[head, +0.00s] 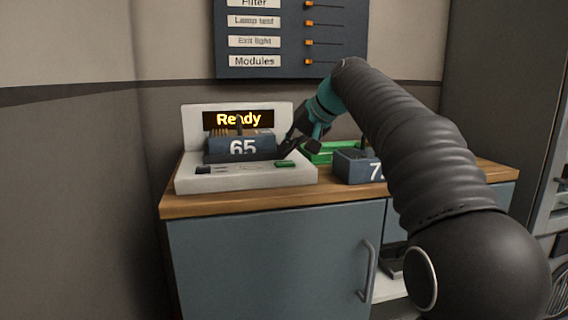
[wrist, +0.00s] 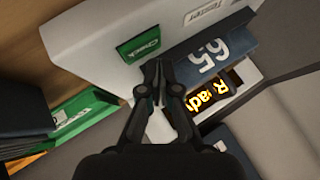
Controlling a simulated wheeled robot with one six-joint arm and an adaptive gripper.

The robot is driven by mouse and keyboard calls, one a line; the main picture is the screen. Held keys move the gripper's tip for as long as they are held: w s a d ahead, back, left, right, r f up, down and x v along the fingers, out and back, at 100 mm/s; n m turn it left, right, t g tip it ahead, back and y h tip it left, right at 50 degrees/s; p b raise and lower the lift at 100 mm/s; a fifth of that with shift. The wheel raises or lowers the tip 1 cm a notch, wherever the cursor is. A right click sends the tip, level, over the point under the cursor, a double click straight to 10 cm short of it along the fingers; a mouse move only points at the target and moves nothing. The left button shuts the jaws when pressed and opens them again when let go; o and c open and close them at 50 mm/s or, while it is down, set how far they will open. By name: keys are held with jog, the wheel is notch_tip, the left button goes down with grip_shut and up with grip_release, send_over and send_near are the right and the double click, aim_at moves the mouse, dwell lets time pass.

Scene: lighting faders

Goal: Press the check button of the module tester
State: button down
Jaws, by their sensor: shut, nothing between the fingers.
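The module tester (head: 245,183) is a white unit on the wooden counter, and its display (head: 238,120) reads "Ready". A dark blue module marked 65 (head: 243,147) sits in it. The green check button (head: 285,164) is at the right of its front ledge. In the wrist view the button (wrist: 138,45), labelled "Check", lies just beyond and left of my fingertips. My gripper (head: 284,152) is shut and empty, pointing down at the tester between the button and the module. In the wrist view my gripper (wrist: 158,66) appears apart from the button; its height above the ledge is unclear.
A green tray (head: 318,155) and another blue module (head: 350,168), its number partly hidden by my arm, stand right of the tester. A wall panel (head: 270,45) with labelled sliders hangs above. The counter (head: 250,204) has a narrow bare strip in front.

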aim_at(287, 163)
jog(key=shift+f, duration=0.15)
jog(key=shift+f, duration=0.25)
jog(key=shift+f+b, duration=0.3)
jog(key=shift+f, duration=0.05)
dwell(1.1)
jog(key=shift+r, duration=0.1)
jog(key=shift+r+p, duration=0.65)
jog(key=shift+p, duration=0.25)
notch_tip(287, 163, up, 5)
jog(key=p, duration=0.5)
dwell(0.4)
